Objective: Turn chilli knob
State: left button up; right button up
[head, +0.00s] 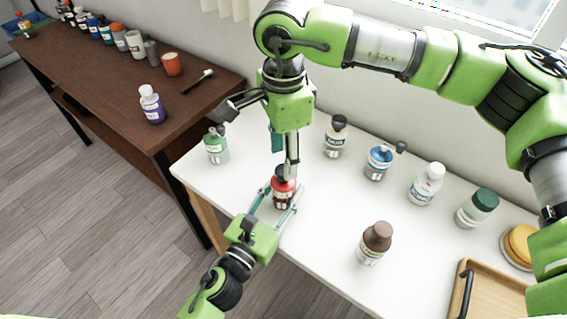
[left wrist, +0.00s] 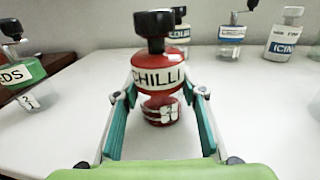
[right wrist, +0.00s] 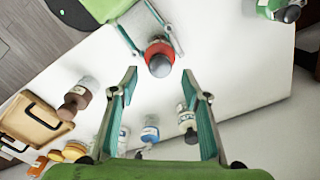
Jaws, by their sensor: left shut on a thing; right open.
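The chilli bottle (head: 284,192) is red with a white CHILLI label and a black knob on top. It stands upright on the white table, and its label and knob (left wrist: 155,28) show in the left wrist view. My left gripper (head: 276,202) is shut on the bottle's lower body, one finger on each side. My right gripper (head: 284,158) is above the bottle, pointing down. In the right wrist view its open fingers (right wrist: 160,80) are apart, with the knob (right wrist: 159,66) just beyond the tips, roughly centred. I cannot tell the exact gap to the knob.
A green-labelled bottle (head: 216,146) stands left on the white table (head: 320,225). A black-capped bottle (head: 335,138), a blue one (head: 379,162) and a brown-capped one (head: 374,243) stand right. A wooden tray (head: 500,290) is at the lower right. A brown table (head: 110,75) adjoins behind left.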

aim_at(284, 191)
jog(key=shift+f, duration=1.8)
jog(key=c, duration=1.1)
jog(key=m, duration=0.5)
jog(key=shift+m, duration=0.4)
jog(key=o, duration=1.1)
